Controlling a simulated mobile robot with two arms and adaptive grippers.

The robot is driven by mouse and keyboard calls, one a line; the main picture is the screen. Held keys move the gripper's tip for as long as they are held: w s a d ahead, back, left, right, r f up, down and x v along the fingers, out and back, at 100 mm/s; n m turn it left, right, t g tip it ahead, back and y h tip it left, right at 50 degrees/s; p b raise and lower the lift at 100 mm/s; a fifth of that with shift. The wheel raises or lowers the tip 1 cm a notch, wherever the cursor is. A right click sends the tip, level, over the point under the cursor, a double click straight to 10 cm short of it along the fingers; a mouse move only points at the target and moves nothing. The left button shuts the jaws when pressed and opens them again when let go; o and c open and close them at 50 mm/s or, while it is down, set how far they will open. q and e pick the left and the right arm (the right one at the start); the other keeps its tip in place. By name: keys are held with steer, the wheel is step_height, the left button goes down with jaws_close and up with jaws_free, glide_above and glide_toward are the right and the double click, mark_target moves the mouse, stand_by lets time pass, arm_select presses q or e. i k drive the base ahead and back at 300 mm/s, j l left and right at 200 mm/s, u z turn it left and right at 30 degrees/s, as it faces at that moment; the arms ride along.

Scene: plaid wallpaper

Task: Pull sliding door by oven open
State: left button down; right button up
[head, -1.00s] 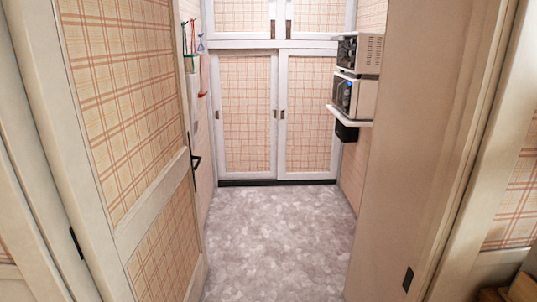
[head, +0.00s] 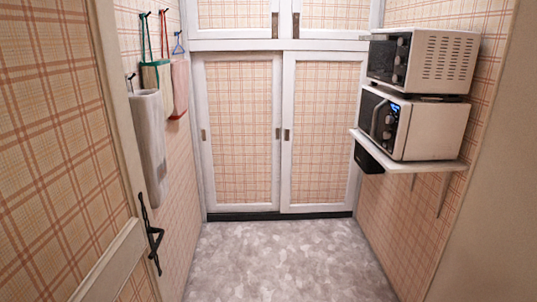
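Two closed sliding doors with white frames and plaid panels stand side by side at the far wall in the head view: the left sliding door (head: 240,130) and the right sliding door (head: 321,130). Each has a small dark recessed pull; the right door's pull (head: 286,135) is at its left edge, near the middle seam. Two oven-like appliances are on the right wall: an upper oven (head: 425,60) above a microwave-like oven (head: 415,122) with a lit blue display. The right sliding door is the nearer one to them. Neither of my grippers is in view.
A hinged plaid door (head: 60,150) with a black handle (head: 152,235) stands open at the left. A white wall shelf (head: 410,165) juts out under the ovens. Bags (head: 155,85) hang on the left wall. The grey floor (head: 285,260) between is clear.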

mark_target(321, 90)
steer(key=i+j+z, duration=0.1)
steer(key=i, duration=1.85)
